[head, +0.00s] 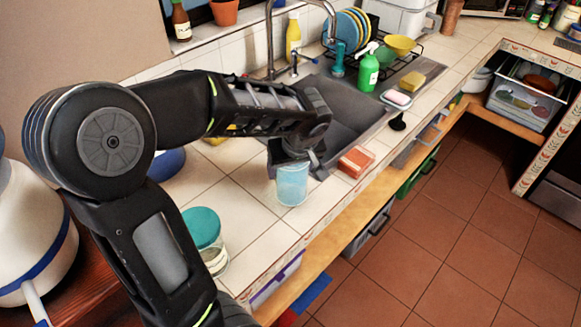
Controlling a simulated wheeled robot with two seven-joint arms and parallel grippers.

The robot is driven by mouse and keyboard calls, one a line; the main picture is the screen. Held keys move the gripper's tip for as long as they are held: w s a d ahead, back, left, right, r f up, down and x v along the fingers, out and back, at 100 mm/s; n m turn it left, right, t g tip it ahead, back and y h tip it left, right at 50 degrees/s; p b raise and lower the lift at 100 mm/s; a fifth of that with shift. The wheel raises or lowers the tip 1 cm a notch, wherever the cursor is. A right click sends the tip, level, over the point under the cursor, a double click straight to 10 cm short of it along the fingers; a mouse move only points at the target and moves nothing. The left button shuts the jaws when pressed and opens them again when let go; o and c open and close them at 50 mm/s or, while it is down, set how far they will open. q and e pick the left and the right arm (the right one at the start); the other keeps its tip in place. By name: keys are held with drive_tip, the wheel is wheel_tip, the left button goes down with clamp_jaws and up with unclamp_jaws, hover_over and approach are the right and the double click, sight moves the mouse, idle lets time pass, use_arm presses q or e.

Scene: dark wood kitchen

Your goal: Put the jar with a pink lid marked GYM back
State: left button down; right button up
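I see no jar with a pink lid and no GYM marking in the head view. A glass jar with a teal lid (204,229) stands on the tiled counter, partly behind my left arm. My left gripper (296,168) points down at the counter's front, beside the sink. A light blue translucent cup (292,186) stands upright right at its fingers. I cannot tell whether the fingers touch or grip the cup. My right gripper is out of view.
An orange-red box (356,161) lies right of the cup. The sink (345,105) is behind, with a green spray bottle (369,72) and dish rack. A white and blue pot (30,235) is at left. The tiled floor (430,230) is clear.

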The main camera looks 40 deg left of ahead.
use_arm(q)
drive_tip(key=shift+f, duration=0.15)
drive_tip(key=shift+f, duration=0.15)
drive_tip(key=shift+c, duration=0.7)
unclamp_jaws()
drive_tip(key=shift+r, duration=0.25)
drive_tip(key=b+v, duration=0.1)
drive_tip(key=v, duration=1)
drive_tip(key=shift+s+d+r, duration=0.2)
drive_tip(key=shift+r, duration=0.1)
